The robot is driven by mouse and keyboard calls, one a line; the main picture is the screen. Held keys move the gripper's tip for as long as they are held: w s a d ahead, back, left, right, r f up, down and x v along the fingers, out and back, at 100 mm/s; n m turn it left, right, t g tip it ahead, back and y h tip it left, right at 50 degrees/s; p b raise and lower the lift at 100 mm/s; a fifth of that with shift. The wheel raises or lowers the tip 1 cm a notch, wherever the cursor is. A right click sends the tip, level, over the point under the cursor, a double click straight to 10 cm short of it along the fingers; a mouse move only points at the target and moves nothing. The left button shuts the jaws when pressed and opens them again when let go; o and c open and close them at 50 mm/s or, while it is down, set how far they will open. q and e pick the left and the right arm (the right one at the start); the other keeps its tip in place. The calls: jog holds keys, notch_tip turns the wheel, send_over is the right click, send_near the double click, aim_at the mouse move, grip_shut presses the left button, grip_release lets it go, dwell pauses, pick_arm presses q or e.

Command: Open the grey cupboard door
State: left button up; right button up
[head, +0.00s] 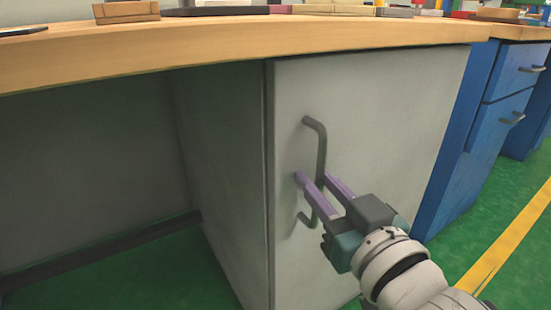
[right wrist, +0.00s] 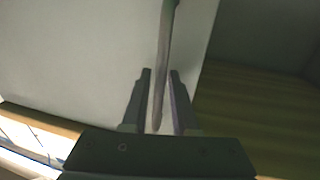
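The grey cupboard door (head: 390,115) is under the wooden worktop and looks shut, its left edge along the cupboard's side panel. It also fills the left of the right wrist view (right wrist: 75,60). Its upright grey bar handle (head: 320,148) is near the door's left edge. My right gripper (head: 312,176) is open at the handle, with one purple finger on each side of the bar. In the right wrist view the handle (right wrist: 166,45) runs between the two fingers (right wrist: 161,75), with gaps showing beside it. My left gripper is not in view.
The wooden worktop (head: 200,48) overhangs the cupboard, with boxes and blocks along its back. Blue drawers (head: 500,110) stand to the right. An open space is left of the cupboard. The green floor (head: 455,255) with a yellow line is clear at the right.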

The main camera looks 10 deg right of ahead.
grip_shut()
dwell(1.4)
